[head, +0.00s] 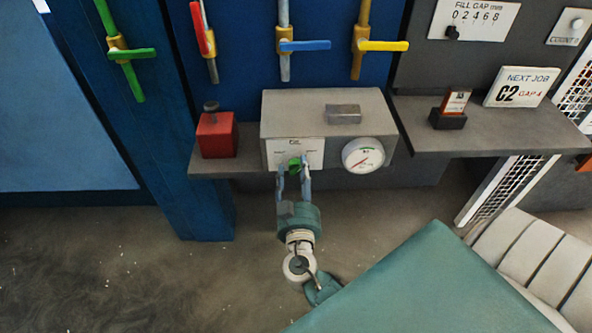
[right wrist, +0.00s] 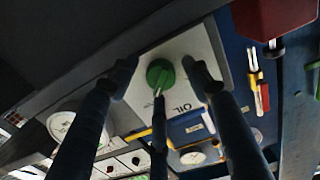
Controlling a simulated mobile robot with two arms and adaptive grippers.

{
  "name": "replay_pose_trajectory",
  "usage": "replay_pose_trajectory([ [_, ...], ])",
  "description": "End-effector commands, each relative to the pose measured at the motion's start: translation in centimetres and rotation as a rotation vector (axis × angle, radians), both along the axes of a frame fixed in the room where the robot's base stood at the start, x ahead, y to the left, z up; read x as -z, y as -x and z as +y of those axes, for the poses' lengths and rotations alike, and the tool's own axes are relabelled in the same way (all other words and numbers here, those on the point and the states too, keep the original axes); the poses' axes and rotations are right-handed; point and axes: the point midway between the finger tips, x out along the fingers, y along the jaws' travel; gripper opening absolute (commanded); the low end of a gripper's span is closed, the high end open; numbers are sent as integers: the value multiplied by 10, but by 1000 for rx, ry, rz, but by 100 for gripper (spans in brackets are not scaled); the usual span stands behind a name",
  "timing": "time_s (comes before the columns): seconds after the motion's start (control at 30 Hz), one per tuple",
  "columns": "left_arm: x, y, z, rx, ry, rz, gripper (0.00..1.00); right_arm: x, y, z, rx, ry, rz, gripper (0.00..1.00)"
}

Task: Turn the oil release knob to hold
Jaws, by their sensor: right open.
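The green oil release knob (head: 295,163) sits on a white label plate (head: 312,152) on the front of a grey box (head: 285,107). My right gripper (head: 292,168) points at it from below, with a finger to each side of the knob. In the right wrist view the knob (right wrist: 160,74) shows between the open fingers (right wrist: 162,66), with gaps on both sides. A third dark bar reaches up just below it. The plate reads "OIL"; its small position words are not legible. My left gripper is not in view.
A round gauge (head: 363,155) is beside the plate on the right. A red block (head: 216,135) stands on the shelf at left. Green, red, blue (head: 305,45) and yellow lever valves hang above. A teal surface (head: 430,290) fills the lower right.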

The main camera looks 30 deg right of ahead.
Motion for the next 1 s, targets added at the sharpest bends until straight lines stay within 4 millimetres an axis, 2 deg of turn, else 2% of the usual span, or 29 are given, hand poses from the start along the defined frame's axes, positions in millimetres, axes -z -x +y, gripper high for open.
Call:
replay_pose_trajectory([
  [0.23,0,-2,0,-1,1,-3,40,1,0,0,0,-1,1,48],
  [0.4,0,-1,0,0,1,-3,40,1,0,0,0,-1,1,15],
  [0.47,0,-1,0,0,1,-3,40,1,0,0,0,-1,1,4],
  [0.77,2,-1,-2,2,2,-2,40,3,0,0,-1,9,9,4],
  [1.0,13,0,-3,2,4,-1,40,5,0,0,-1,87,58,4],
])
